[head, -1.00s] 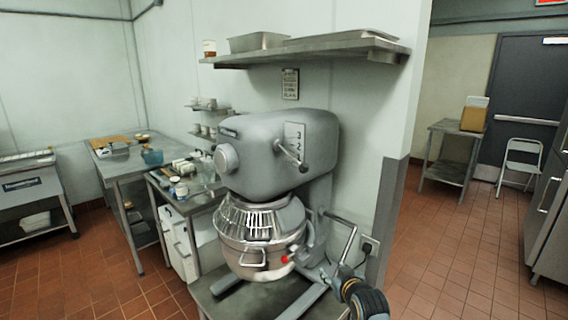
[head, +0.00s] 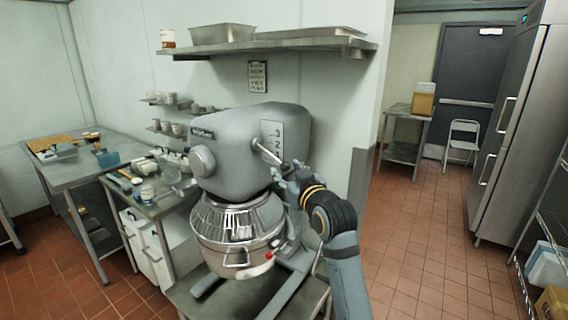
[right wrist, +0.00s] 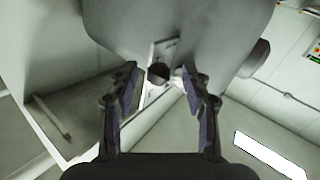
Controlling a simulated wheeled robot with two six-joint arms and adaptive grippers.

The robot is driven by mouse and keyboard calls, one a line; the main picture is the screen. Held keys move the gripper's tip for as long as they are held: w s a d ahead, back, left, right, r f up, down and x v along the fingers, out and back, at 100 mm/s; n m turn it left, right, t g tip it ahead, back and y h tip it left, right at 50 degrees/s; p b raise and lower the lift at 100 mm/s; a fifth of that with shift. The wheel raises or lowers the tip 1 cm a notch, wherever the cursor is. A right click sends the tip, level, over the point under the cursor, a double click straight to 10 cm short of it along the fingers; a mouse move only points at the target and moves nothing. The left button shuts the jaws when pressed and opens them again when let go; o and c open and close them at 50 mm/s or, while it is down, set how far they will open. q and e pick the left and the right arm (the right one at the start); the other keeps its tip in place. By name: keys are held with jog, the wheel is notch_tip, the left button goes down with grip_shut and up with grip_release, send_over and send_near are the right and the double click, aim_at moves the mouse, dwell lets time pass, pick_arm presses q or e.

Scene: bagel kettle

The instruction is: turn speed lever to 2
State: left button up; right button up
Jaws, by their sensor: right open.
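The grey mixer (head: 245,150) stands on a low metal table. Its speed lever (head: 268,152) sticks out from the side of the head and slants down to the right, beside a white plate (head: 273,136) with the numbers 3 and 2 readable. I cannot tell which number the lever is set to. My right gripper (head: 287,168) is at the lever's outer end. In the right wrist view my right gripper (right wrist: 158,74) is open, with the lever's dark round end (right wrist: 158,73) between its fingertips and gaps on both sides. My left gripper is not in view.
The steel bowl (head: 238,232) with its wire guard sits under the mixer head. A wall shelf (head: 280,47) with trays hangs above. A side table (head: 150,200) with small items stands left of the mixer. The floor to the right is open up to a steel fridge (head: 505,130).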

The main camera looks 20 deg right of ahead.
jog(key=shift+w, duration=1.3)
jog(key=shift+c, duration=0.3)
grip_shut()
